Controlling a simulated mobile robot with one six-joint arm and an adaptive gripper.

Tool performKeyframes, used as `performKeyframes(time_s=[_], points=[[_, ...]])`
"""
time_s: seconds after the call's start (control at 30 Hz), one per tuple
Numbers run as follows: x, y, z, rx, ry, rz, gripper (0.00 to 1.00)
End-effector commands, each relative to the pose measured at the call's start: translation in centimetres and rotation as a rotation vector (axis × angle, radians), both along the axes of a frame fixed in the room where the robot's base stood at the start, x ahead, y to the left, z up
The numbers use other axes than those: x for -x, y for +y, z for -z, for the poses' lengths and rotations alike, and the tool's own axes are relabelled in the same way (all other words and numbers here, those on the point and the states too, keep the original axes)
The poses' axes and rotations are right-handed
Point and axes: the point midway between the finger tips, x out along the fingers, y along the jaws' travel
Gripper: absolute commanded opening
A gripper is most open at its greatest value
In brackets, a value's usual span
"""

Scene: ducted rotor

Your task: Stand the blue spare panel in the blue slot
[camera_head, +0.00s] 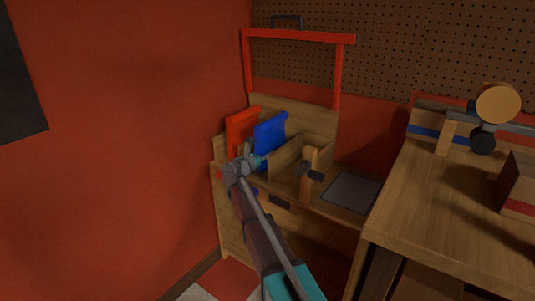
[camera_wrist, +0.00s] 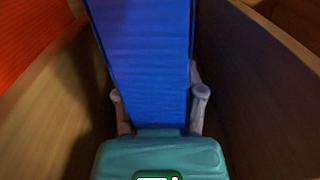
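The blue spare panel (camera_head: 270,141) stands roughly upright in the wooden rack, to the right of a red panel (camera_head: 242,130). My gripper (camera_head: 248,160) is at the panel's near edge in the head view. In the wrist view the blue panel (camera_wrist: 145,60) runs between my two fingers (camera_wrist: 158,97), which lie close against its sides. The gripper looks shut on it. Wooden walls flank the panel with gaps on both sides. A small blue mark (camera_head: 254,191) shows low on the rack front, partly behind my gripper. The panel's bottom edge and the slot floor are hidden.
A red frame (camera_head: 300,36) rises behind the rack. A wooden post with a dark knob (camera_head: 314,172) stands right of the panel, beside a flat grey plate (camera_head: 351,191). A wooden bench (camera_head: 440,220) stands at right, and a red wall (camera_head: 130,130) at left.

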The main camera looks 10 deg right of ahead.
Motion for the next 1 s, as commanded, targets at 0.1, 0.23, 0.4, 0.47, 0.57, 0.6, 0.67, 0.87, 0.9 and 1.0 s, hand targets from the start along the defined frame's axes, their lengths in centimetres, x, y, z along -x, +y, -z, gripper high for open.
performKeyframes(time_s=[0.1, 0.23, 0.4, 0.47, 0.57, 0.6, 0.67, 0.87, 0.9, 1.0], points=[[0.0, 0.0, 0.0, 0.0, 0.0, 0.0, 0.8], [0.0, 0.0, 0.0, 0.0, 0.0, 0.0, 0.82], [0.0, 0.0, 0.0, 0.0, 0.0, -0.001, 0.82], [0.0, 0.1, 0.0, 0.0, 0.0, -0.001, 0.82], [0.0, 0.1, -0.1, 0.0, 0.0, -0.001, 0.82], [0.0, 0.1, -0.2, 0.0, 0.0, -0.001, 0.82], [0.0, 0.1, -0.4, 0.0, 0.0, -0.001, 0.82], [1.1, 1.1, -0.4, 0.0, 0.0, -0.002, 0.82], [1.5, 1.5, -0.4, 0.0, 0.0, -0.002, 0.82], [2.5, 2.6, -0.4, 0.0, 0.0, -0.003, 0.82]])
